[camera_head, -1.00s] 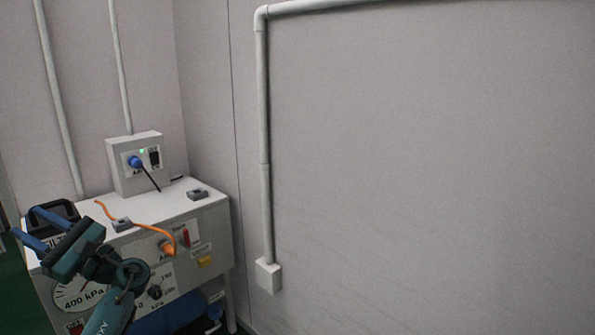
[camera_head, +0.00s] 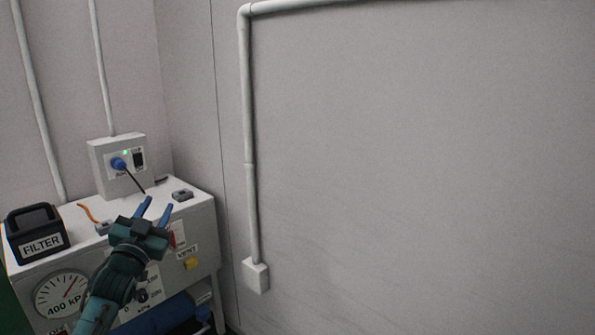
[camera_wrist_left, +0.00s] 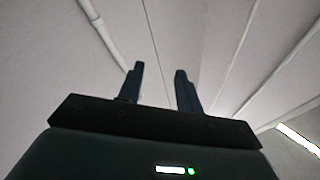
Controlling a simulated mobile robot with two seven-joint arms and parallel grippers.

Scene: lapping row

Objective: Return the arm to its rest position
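My left gripper (camera_head: 154,208) is in front of the white cabinet in the head view, its two blue fingers pointing up. The fingers stand apart with nothing between them. In the left wrist view the same fingers (camera_wrist_left: 161,88) are apart and empty, with only wall and pipes beyond. My left arm comes in from the lower left and hides part of the cabinet front. My right gripper is not in view.
The white cabinet (camera_head: 205,232) carries a black FILTER box (camera_head: 38,232), a socket box (camera_head: 118,150) with a blue plug (camera_head: 117,163), and a grey block (camera_head: 182,195). It has a gauge (camera_head: 62,295). A pipe (camera_head: 250,190) runs down the bare wall at right.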

